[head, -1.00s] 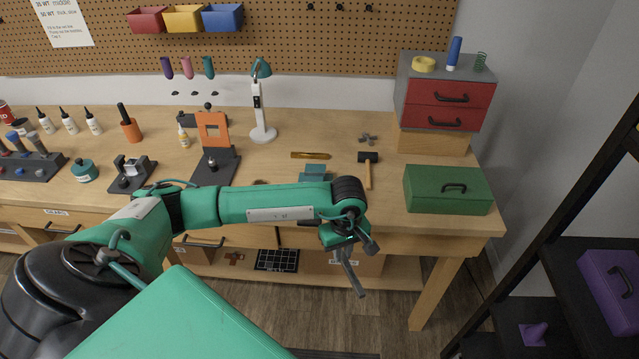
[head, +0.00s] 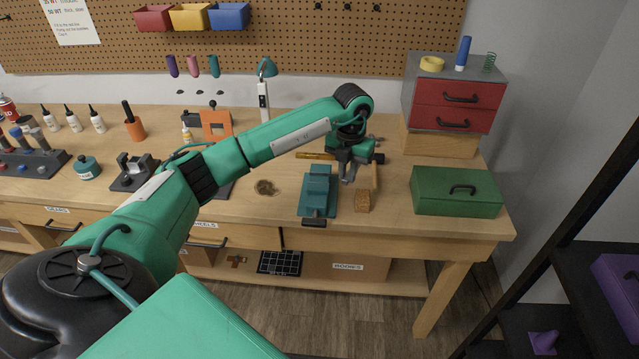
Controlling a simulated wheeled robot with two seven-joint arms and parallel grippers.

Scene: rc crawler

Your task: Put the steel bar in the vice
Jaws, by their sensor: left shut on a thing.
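The teal vice (head: 318,188) stands at the bench's front edge, right of the middle, in the head view. My left gripper (head: 347,172) is above the bench, just right of the vice's upper part and apart from it. It points down and is shut on a narrow grey piece, which I take to be the steel bar (head: 346,178); the bar is small and partly hidden by the fingers. I cannot tell its exact tilt. My right gripper is not in view.
A brown block (head: 362,203) sits right of the vice. A hammer (head: 375,180) lies behind it, partly hidden by my gripper. A green toolbox (head: 455,192) stands further right. A brass-coloured piece (head: 312,156) lies behind the vice. A lamp (head: 265,92) stands behind my arm.

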